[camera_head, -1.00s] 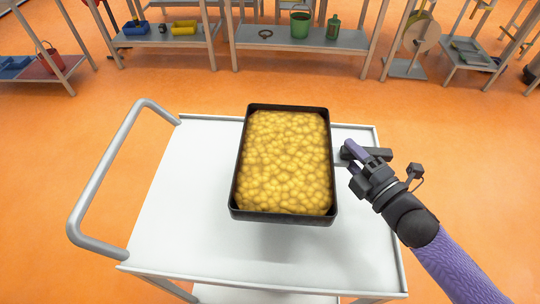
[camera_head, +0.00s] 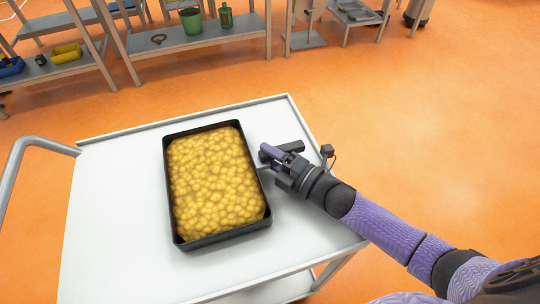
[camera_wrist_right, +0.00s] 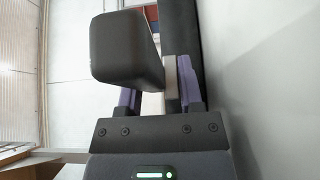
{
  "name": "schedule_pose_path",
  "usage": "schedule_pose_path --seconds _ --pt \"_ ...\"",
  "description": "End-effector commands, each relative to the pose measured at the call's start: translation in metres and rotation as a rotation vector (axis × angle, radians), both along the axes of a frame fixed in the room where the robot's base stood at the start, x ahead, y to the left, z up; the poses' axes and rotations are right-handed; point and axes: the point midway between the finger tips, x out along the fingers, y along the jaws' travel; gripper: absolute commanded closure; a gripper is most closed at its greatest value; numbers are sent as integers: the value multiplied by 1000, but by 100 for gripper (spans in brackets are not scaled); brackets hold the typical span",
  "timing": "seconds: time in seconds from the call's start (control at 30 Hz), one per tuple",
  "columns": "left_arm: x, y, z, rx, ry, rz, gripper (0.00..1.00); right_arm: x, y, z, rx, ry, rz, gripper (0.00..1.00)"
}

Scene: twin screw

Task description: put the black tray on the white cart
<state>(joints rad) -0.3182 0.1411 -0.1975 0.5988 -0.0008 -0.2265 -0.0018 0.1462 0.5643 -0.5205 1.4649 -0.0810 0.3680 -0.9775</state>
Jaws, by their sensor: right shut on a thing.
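The black tray (camera_head: 226,234) is full of yellow lumps (camera_head: 210,180). It is over the top of the white cart (camera_head: 115,220) and looks level. It seems to rest on the top or sit just above it; I cannot tell which. My right gripper (camera_head: 270,160) is at the tray's right side, shut on its edge. In the right wrist view, a dark tray wall (camera_wrist_right: 181,40) stands by the purple fingers; the exact grip is partly hidden. My left gripper is not in view.
The cart's push handle (camera_head: 22,165) is at the left. Bare cart top lies on the left and right of the tray.

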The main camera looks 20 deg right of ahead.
Motion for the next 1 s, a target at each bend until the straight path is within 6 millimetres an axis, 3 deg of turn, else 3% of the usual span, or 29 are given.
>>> schedule_pose_path --seconds 0.07,0.1,0.23,0.53,0.8,1.0 --pt "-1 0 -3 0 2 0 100 0 0 -3 3 -1 0 100" --pt "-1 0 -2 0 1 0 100 0 0 -2 0 0 0 45" --pt "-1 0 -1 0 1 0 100 0 0 -2 0 0 0 18" --pt "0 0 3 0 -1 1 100 0 0 4 1 -1 0 18" --pt "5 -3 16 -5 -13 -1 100 -47 -32 3 -2 2 0 18" --pt "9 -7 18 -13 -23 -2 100 -62 -43 1 -1 1 0 18"
